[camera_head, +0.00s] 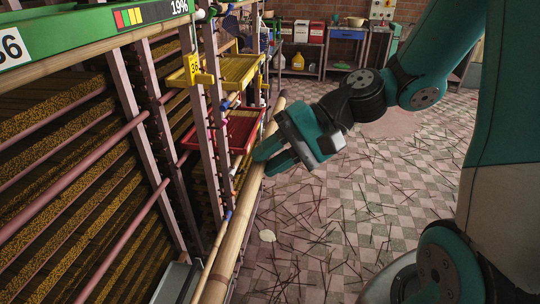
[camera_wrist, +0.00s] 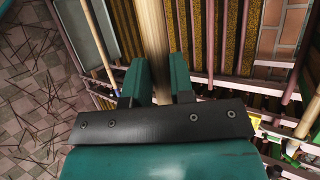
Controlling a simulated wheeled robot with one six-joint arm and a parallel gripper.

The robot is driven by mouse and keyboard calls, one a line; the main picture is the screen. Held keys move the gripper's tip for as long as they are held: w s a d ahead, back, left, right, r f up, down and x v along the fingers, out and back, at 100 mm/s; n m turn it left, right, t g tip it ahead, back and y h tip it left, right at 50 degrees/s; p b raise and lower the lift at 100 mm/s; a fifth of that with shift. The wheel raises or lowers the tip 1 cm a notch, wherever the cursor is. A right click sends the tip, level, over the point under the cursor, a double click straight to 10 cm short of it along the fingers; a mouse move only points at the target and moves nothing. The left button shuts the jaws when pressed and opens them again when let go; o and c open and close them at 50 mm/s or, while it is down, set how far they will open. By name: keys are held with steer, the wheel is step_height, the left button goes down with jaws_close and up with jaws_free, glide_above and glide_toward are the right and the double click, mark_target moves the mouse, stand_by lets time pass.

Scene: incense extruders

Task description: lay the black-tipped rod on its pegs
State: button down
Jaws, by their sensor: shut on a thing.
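My gripper (camera_head: 268,158) is shut on a pale bamboo rod (camera_head: 236,238), with a green finger on each side of it. The rod also shows between the fingers in the wrist view (camera_wrist: 153,40). It runs lengthwise beside the rack front, from the lower edge of the head view to beyond my gripper. I cannot make out a black tip on it. The rack post (camera_head: 206,110) to its left carries small coloured pegs or rod ends, such as a blue one (camera_head: 228,214). Which pegs belong to this rod I cannot tell. The rod looks apart from the posts.
The rack (camera_head: 120,75) fills the left with layers of incense sticks. A red tray (camera_head: 243,131) and a yellow tray (camera_head: 240,68) stick out near my gripper. A thinner rod (camera_head: 212,256) lies close beside the held one. The tiled floor (camera_head: 340,215) at right is strewn with sticks.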

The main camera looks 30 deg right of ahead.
steer(key=shift+s+d+r+b, duration=0.2)
steer(key=shift+d+r+b, duration=0.1)
steer(key=shift+d+b, duration=0.15)
steer(key=s+d+b, duration=0.4)
steer(key=s+d, duration=0.6)
steer(key=d, duration=0.3)
steer(key=shift+s+d+r, duration=0.15)
steer(key=shift+s+r, duration=0.05)
steer(key=shift+s, duration=0.15)
stand_by(0.3)
